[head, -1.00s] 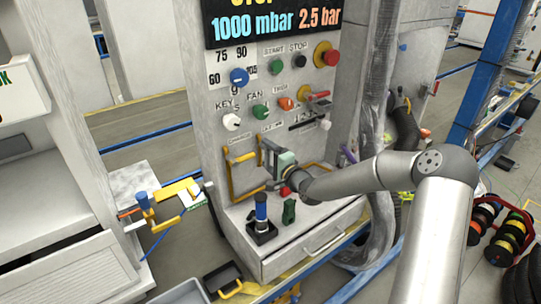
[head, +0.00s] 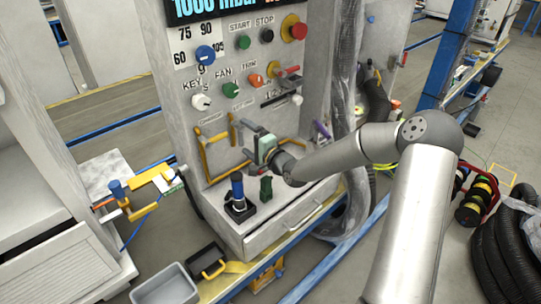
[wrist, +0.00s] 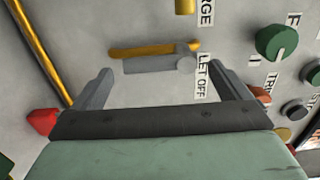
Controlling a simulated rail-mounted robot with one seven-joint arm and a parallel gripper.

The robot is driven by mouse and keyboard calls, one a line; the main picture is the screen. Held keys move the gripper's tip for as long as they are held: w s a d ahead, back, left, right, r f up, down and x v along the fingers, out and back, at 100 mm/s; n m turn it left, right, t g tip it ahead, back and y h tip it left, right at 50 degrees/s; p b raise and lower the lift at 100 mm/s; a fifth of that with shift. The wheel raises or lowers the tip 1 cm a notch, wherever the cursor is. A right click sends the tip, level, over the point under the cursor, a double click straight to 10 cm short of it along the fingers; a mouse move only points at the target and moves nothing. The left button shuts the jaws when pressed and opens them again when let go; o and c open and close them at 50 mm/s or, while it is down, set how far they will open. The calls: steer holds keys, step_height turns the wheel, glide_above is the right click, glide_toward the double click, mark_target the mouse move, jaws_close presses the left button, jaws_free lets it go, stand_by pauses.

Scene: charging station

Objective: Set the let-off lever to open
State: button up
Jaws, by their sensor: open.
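The let-off lever is a yellow bar (wrist: 150,48) on a grey mount, beside the LET OFF label (wrist: 203,78) in the wrist view. It points away from the label, which is downward on the panel. In the head view it seems to be the upright yellow bar (head: 232,130) just left of my gripper (head: 243,137). In the wrist view my open gripper (wrist: 163,70) has one finger on either side of the lever's line, with the lever beyond the fingertips. Nothing is between the fingers. Contact with the panel cannot be told.
Another yellow lever (wrist: 185,5) is at the wrist view's top edge, by the other label. A green knob (wrist: 277,42) and other controls lie to the right. Below the panel, a blue-handled joystick (head: 238,190) and a dark green switch (head: 266,188) stand on the ledge.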

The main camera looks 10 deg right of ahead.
steer(key=v, duration=1.4)
steer(key=shift+a, duration=0.15)
steer(key=s+d+f+n+g+h+p, duration=0.1)
steer(key=s+d+f+n+g+h, duration=0.1)
steer(key=s+f+n+g+h, duration=0.5)
steer(key=s+r+n+g+h, duration=0.1)
steer(key=s+r, duration=0.4)
steer(key=s, duration=0.6)
steer(key=s+a+r+n+g+h+p, duration=0.1)
steer(key=s+r+n+g, duration=0.3)
steer(key=s, duration=0.8)
steer(key=r+g, duration=0.2)
steer(key=shift+s+a+g+h+p, duration=0.25)
steer(key=shift+s+g+h+p, duration=0.05)
steer(key=shift+s, duration=0.05)
